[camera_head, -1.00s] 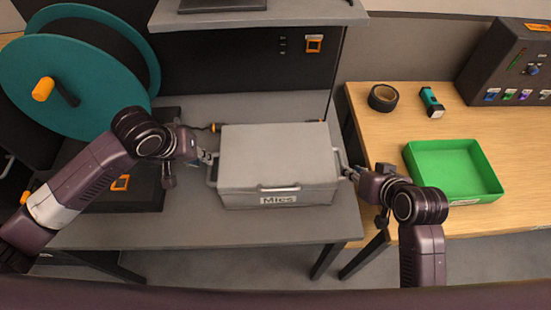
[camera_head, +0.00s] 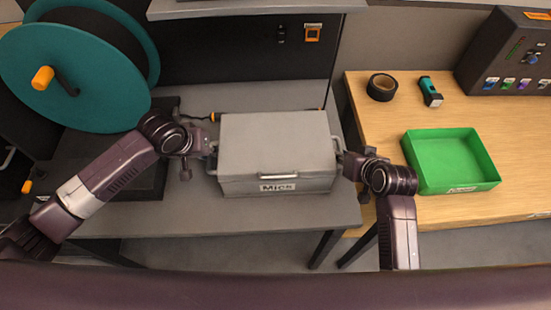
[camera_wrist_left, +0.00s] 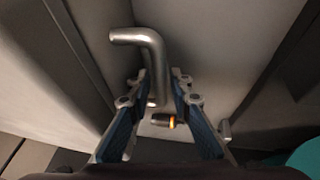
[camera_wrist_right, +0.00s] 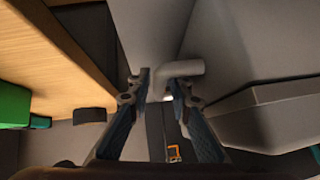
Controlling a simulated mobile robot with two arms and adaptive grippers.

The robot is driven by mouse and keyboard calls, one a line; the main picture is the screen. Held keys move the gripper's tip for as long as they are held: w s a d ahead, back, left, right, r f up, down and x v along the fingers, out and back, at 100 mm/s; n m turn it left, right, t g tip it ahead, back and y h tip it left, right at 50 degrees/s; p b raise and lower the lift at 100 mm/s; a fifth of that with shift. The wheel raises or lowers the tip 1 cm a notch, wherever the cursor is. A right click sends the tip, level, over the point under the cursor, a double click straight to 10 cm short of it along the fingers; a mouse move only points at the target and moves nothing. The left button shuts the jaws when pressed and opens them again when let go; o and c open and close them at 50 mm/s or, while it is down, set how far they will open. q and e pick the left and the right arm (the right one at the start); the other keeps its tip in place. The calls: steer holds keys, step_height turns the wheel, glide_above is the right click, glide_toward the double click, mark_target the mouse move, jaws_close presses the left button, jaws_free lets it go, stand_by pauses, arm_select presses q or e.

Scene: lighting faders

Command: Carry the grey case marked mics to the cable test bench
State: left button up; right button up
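The grey case (camera_head: 275,145), with a label on its front, stands flat on the grey bench (camera_head: 230,218). It has a handle at each end and a latch bar in front. My left gripper (camera_wrist_left: 160,76) is at the left end handle (camera_wrist_left: 150,45), which passes between its fingers; some space shows beside the right finger. My right gripper (camera_wrist_right: 160,78) is at the right end handle (camera_wrist_right: 182,70), which lies between or just beyond its fingertips. Both grippers look open; contact with the handles cannot be made out.
A wooden table (camera_head: 380,125) on the right holds a green tray (camera_head: 450,163), black tape (camera_head: 382,87), a small teal-and-black device (camera_head: 431,92) and a dark control box (camera_head: 510,55). A teal cable reel (camera_head: 60,75) stands at left. A shelf (camera_head: 255,8) overhangs behind the case.

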arm_select(q)
steer(key=shift+f, duration=0.1)
arm_select(e)
steer(key=shift+w+f, duration=0.1)
arm_select(q)
steer(key=shift+c, duration=0.4)
arm_select(e)
steer(key=shift+c, duration=0.4)
arm_select(q)
jaws_close()
arm_select(e)
jaws_close()
arm_select(q)
steer(key=shift+w+r, duration=0.2)
arm_select(e)
steer(key=shift+w+r, duration=0.15)
steer(key=shift+r, duration=0.1)
